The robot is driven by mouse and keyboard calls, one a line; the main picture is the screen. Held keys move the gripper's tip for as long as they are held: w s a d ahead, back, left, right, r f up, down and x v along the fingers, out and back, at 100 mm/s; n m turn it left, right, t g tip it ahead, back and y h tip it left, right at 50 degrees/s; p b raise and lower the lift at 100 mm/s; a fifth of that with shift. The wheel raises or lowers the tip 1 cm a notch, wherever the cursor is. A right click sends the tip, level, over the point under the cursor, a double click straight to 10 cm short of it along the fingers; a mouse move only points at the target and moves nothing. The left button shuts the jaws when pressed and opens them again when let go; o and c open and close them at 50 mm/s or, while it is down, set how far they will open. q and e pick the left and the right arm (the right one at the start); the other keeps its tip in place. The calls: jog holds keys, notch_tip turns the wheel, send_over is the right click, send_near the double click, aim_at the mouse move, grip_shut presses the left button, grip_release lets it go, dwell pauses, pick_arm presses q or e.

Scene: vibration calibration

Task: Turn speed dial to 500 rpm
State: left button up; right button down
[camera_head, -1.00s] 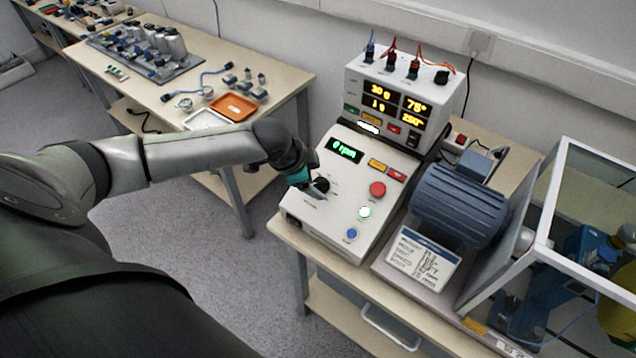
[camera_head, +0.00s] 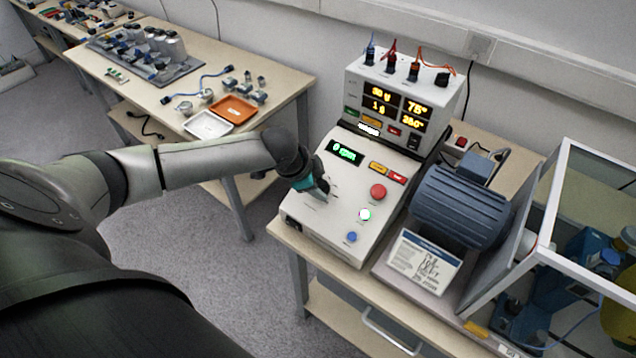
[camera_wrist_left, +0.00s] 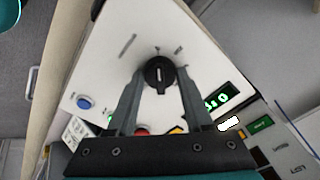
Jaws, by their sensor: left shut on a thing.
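The speed dial (camera_wrist_left: 159,76) is a round black knob with a pale pointer line on the white sloped control panel (camera_head: 335,225). My left gripper (camera_head: 320,190) is at the dial, and in the head view it hides most of the knob. In the left wrist view its two grey fingers (camera_wrist_left: 160,72) flank the knob and are shut on it. The panel's green display (camera_head: 345,152) seems to start with 0; it also shows in the left wrist view (camera_wrist_left: 221,97). My right gripper is not in view.
A red button (camera_head: 378,191), a lit white-green button (camera_head: 364,214) and a blue button (camera_head: 351,237) sit right of and below the dial. A meter box (camera_head: 440,92) stands behind. A blue motor (camera_head: 460,205) and a clear enclosure (camera_head: 550,200) are to the right.

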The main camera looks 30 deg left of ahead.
pick_arm(q)
grip_shut()
